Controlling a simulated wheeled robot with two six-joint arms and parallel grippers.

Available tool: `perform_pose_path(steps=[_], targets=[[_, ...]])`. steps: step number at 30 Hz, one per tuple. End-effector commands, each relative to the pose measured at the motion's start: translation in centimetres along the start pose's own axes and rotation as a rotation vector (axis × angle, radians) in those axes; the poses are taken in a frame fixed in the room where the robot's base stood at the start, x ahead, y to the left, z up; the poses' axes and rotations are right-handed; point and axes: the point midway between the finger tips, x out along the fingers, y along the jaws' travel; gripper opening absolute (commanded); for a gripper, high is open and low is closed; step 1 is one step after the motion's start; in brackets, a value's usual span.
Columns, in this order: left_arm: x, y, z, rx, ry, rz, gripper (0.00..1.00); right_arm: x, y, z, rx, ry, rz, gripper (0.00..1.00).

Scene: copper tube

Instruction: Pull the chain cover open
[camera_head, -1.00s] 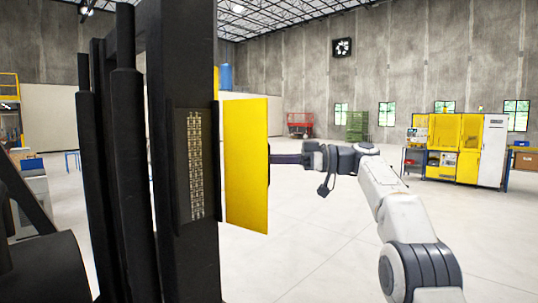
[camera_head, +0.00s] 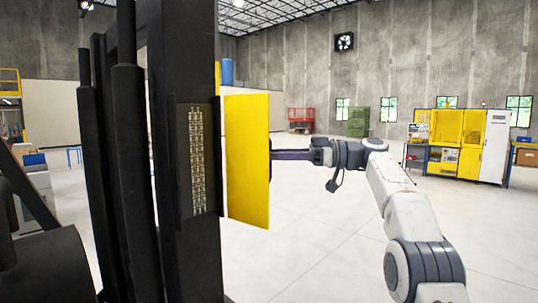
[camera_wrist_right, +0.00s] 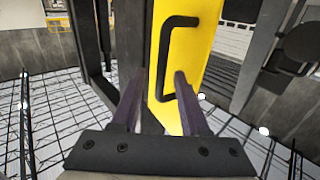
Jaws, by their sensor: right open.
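The yellow chain cover (camera_head: 247,160) stands swung out from the black upright, with the chain (camera_head: 198,160) exposed in its recess to the left. In the right wrist view the cover (camera_wrist_right: 200,50) fills the upper middle and carries a black bar handle (camera_wrist_right: 164,50). My right gripper (camera_wrist_right: 155,85) is open, its two fingers on either side of the lower part of the handle. Whether a finger touches the handle I cannot tell. In the head view the right gripper (camera_head: 278,154) reaches the cover's right side, its tips partly hidden by the cover. My left gripper is not in view.
The tall black upright (camera_head: 186,60) and dark cylinders (camera_head: 128,150) fill the left of the head view. The floor (camera_head: 330,240) around my right arm is clear. A yellow and white machine (camera_head: 460,145) stands far off at right.

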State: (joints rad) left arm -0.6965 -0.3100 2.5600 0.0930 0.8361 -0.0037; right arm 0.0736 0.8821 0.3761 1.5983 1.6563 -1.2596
Motion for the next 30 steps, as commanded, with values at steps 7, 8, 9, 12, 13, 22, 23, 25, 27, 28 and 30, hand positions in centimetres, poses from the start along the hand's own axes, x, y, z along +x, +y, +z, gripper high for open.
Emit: perform_pose_path(steps=[7, 8, 9, 12, 13, 22, 23, 25, 27, 28, 30], targets=[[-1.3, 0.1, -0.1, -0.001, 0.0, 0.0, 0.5, -5.2, 0.1, -0.3, 0.001, 0.0, 0.005, 0.45], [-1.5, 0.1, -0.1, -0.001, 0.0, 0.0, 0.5, -5.7, 0.1, -0.3, 0.001, 0.0, 0.004, 0.45], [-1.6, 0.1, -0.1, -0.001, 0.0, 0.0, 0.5, -6.4, 0.1, -0.3, 0.001, 0.001, 0.004, 0.45], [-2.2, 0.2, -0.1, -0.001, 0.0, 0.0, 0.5, -7.7, 0.1, -0.3, 0.001, 0.001, 0.003, 0.45], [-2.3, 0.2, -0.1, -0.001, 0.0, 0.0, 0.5, -8.0, 0.1, -0.2, 0.001, 0.002, 0.003, 0.45], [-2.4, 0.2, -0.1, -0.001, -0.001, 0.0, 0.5, -8.8, 0.0, 0.0, 0.0, 0.001, 0.001, 0.45], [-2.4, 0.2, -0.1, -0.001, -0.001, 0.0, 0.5, -8.8, 0.0, 0.0, 0.0, 0.001, 0.001, 0.45], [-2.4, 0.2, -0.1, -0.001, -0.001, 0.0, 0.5, -8.8, 0.0, 0.0, 0.0, 0.001, 0.001, 0.37], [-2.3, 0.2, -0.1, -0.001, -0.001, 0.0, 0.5, -8.7, 0.1, 0.1, 0.008, -0.001, 0.004, 0.27], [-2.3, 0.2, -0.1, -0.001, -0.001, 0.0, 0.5, -8.5, 0.2, 0.1, 0.017, -0.003, 0.009, 0.27], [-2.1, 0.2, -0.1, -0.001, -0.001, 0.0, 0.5, -8.1, 0.7, 0.6, 0.063, -0.017, 0.029, 0.27]])
